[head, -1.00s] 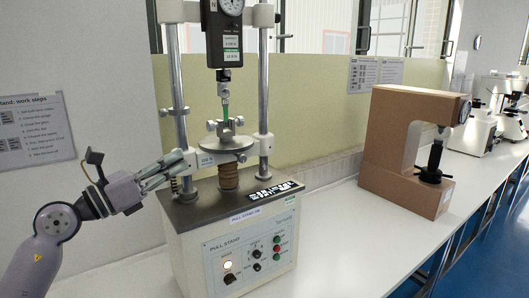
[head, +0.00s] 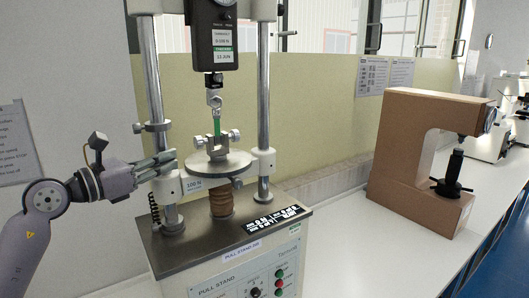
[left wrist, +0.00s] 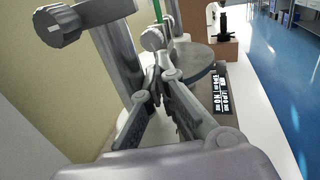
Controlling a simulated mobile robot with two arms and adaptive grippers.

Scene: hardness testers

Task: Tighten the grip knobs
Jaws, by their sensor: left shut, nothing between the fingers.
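The pull stand (head: 240,255) stands on the bench. Its lower grip (head: 217,148) sits on the round plate (head: 225,166), with a silver knob on the left (head: 198,143) and another on the right (head: 234,135). A green strip (head: 217,126) rises from the grip towards the hook under the gauge. My left gripper (head: 172,161) is at the left column, level with the plate and left of the grip. In the left wrist view its fingers (left wrist: 161,78) are together and empty, with a knob (left wrist: 152,39) just beyond the tips. My right gripper is out of view.
The left column (head: 151,80) with its clamp (head: 153,127) stands close to my left gripper; a clamp knob (left wrist: 62,27) shows large in the left wrist view. A brown hardness tester (head: 390,160) stands right. Bench between is clear.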

